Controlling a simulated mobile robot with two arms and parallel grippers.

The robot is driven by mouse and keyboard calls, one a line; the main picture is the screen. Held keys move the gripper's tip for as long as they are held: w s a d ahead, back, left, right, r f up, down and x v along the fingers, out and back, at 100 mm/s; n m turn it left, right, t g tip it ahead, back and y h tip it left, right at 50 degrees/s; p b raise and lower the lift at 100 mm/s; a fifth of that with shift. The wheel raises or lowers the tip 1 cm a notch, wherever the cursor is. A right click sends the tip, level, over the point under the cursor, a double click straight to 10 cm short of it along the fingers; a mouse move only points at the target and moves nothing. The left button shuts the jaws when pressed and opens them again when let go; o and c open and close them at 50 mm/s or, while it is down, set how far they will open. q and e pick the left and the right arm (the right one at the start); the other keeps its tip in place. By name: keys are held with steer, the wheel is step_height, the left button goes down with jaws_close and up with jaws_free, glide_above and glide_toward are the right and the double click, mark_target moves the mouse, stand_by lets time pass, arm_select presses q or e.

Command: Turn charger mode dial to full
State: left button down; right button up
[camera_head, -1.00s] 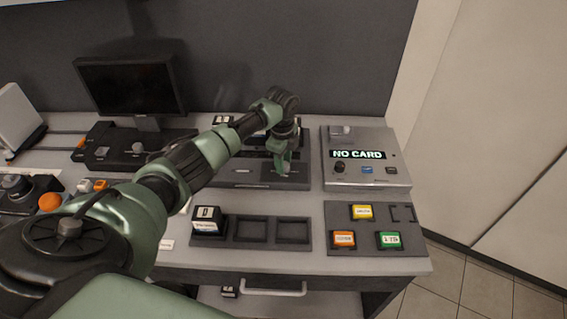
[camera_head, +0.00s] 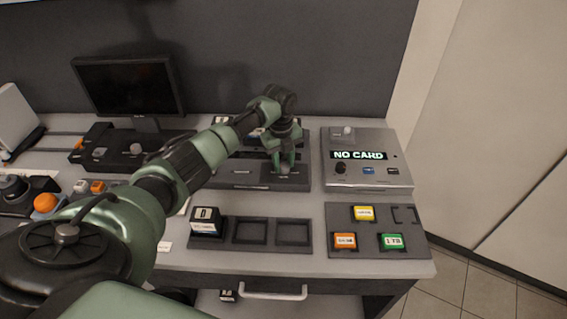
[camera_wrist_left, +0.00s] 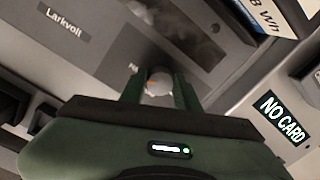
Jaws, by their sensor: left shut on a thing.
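The charger (camera_head: 238,174) is a dark, flat unit on the desk. Its mode dial (camera_wrist_left: 158,83) is a small pale round knob with an orange mark, seen between my fingers in the left wrist view. My left gripper (camera_head: 284,166) reaches down over the right part of the charger. Its fingers are shut on the dial, one on each side. The lettering around the dial is mostly hidden or too small to read, so I cannot tell the setting. My right gripper is out of view.
A grey card reader showing "NO CARD" (camera_head: 358,155) stands close to the right of the charger. In front are a black tray (camera_head: 268,246) holding a labelled block (camera_head: 206,221) and a tray of coloured cards (camera_head: 375,222). A monitor (camera_head: 128,85) stands at the back left.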

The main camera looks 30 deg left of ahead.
mark_target(283, 165)
arm_select(q)
steer(key=shift+w+r, duration=0.15)
steer(key=c, duration=1)
jaws_free()
steer(key=shift+c, duration=0.2)
steer(key=r, duration=0.2)
steer(key=r+b, duration=0.1)
steer(key=r, duration=0.2)
steer(key=r+b, duration=0.1)
steer(key=r, duration=0.1)
steer(key=shift+s+a+r, duration=0.1)
steer(key=shift+s+r, duration=0.15)
steer(key=shift+r, duration=0.1)
steer(key=shift+r, duration=0.1)
